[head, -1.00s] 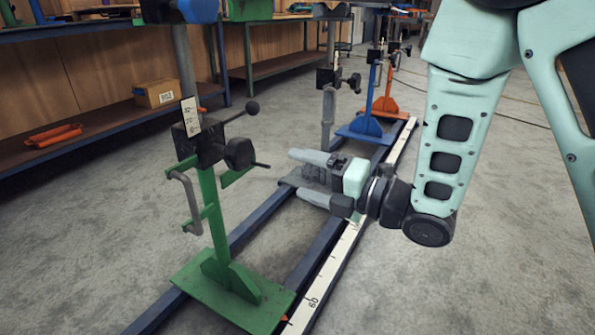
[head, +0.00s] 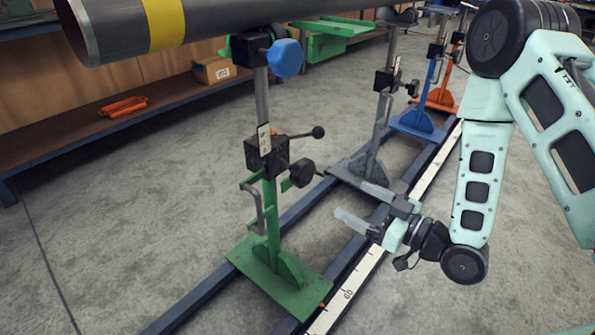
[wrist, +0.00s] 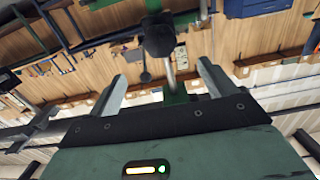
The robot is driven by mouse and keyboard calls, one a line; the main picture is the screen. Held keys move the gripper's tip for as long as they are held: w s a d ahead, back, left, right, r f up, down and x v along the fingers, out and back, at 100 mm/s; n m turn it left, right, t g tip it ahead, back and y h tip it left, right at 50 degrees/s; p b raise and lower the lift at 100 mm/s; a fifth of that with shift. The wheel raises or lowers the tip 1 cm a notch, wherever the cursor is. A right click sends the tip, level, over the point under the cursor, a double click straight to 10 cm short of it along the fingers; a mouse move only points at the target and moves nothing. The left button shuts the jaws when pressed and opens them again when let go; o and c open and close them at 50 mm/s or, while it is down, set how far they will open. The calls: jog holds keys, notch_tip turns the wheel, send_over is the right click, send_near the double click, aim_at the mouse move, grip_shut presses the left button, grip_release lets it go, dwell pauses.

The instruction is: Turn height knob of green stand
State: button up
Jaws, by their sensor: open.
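The green stand (head: 271,225) stands upright on the rails at the middle left of the head view. Its dark height knob (head: 302,173) sticks out to the right of the black clamp block, below a thin lever with a ball end. My gripper (head: 355,206) is open and empty, to the right of the stand and a little lower than the knob, apart from it. In the wrist view, a dark round knob (wrist: 159,40) shows beyond and between the spread fingers of my gripper (wrist: 164,78).
A dark pipe (head: 200,18) with a yellow band lies above the green stand. A grey stand (head: 376,140), a blue stand (head: 418,118) and an orange stand (head: 443,92) stand farther along the rails. Bare floor lies at the left.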

aim_at(308, 175)
jog(key=b+x, duration=0.7)
jog(key=x, duration=0.9)
jog(key=shift+b, duration=0.35)
jog(key=c, duration=1)
